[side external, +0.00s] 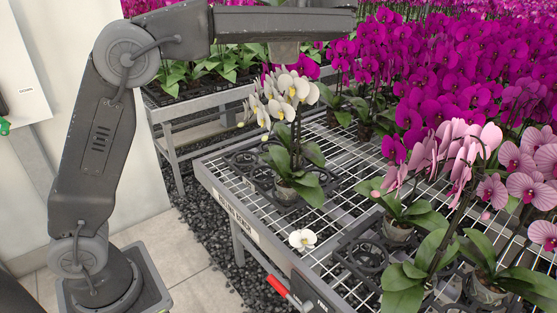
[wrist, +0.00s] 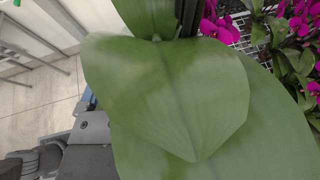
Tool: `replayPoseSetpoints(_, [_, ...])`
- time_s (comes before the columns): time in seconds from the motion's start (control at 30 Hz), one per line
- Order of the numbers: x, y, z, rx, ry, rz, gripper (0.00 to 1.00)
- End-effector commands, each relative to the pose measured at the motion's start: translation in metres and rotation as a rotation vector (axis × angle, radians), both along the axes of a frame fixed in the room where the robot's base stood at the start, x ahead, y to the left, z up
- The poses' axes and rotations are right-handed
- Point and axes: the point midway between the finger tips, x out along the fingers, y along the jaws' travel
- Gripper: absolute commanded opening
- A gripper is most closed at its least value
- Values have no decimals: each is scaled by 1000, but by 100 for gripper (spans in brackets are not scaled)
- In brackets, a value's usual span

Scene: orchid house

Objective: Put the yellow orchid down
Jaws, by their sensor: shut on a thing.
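No plainly yellow orchid shows. A white orchid (side external: 292,88) with yellow flower centres and yellowish buds is upright at the bench's left part in the side external view. Its pot (side external: 286,193) is at a black tray (side external: 246,160); I cannot tell whether it rests there or hangs just above. My gripper (side external: 285,56) points down over the flowers and is shut on this orchid; the flowers hide the fingertips. In the wrist view, large green leaves (wrist: 175,100) fill the middle, hiding the pot.
A wire-mesh bench (side external: 330,180) carries pink orchids (side external: 452,148) at right and magenta ones (side external: 450,70) behind. A loose white flower (side external: 302,239) lies at the bench edge, near a red handle (side external: 278,287).

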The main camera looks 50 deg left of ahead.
Motion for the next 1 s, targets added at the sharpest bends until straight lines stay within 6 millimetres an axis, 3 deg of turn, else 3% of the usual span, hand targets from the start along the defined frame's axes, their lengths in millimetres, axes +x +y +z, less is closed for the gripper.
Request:
replayPoseSetpoints(0.03, [5, -16, -14, 3, 5, -53, 48])
replayPoseSetpoints(0.2, [18, -52, -67, 2, 6, -189, 48])
replayPoseSetpoints(0.47, [17, -79, -175, 2, 10, -326, 47])
replayPoseSetpoints(0.7, [-19, -76, -295, 3, 17, -386, 47])
replayPoseSetpoints(0.8, [-40, -71, -335, 3, 15, -395, 47])
replayPoseSetpoints(1.0, [-73, -64, -379, 2, 6, -400, 47])
